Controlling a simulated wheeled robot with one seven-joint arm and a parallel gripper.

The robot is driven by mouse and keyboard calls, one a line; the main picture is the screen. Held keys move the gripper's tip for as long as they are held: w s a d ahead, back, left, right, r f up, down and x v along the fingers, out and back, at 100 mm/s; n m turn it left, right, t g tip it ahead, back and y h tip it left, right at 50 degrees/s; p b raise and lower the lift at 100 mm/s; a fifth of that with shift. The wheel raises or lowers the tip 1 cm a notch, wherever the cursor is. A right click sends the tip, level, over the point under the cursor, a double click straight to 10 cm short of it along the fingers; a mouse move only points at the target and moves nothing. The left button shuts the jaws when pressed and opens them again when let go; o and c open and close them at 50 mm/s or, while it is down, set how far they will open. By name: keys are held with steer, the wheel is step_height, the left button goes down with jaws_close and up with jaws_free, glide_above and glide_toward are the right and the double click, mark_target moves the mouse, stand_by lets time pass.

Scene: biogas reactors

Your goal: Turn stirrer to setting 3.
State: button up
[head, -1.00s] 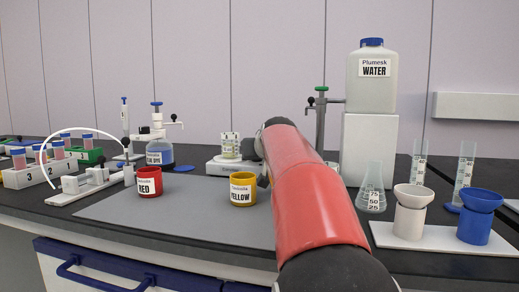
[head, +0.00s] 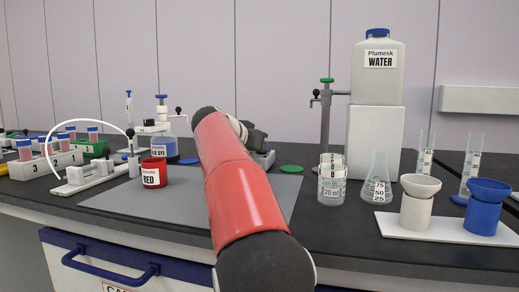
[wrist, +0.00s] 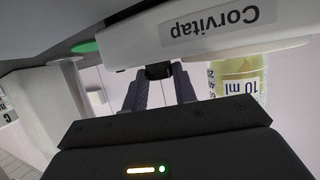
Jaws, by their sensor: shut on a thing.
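The stirrer is a white unit with the label "Corvitap", upside down across the top of the wrist view (wrist: 225,28). My gripper (wrist: 158,86) is shut on the knob, one finger on each side. In the head view my gripper (head: 254,137) is partly hidden behind my arm. The knob's setting cannot be read.
A red cup (head: 153,174) stands on the grey mat (head: 120,200). A clear beaker (head: 332,184), a flask (head: 377,185) and the water container (head: 378,75) are right of my arm. Several tubes in racks stand left. A green disc (head: 292,169) lies behind the mat.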

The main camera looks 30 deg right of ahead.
steer(key=shift+w+a+m+g+h+p, duration=0.15)
steer(key=shift+m+g+p, duration=0.1)
steer(key=shift+m+g, duration=0.3)
steer(key=shift+w+d+m+g+h+p, duration=0.1)
steer(key=shift+m+g+h+p, duration=0.2)
steer(key=shift+g, duration=0.35)
steer(key=shift+f, duration=0.15)
steer(key=o, duration=1)
steer(key=shift+c, duration=0.2)
steer(key=shift+v, duration=4)
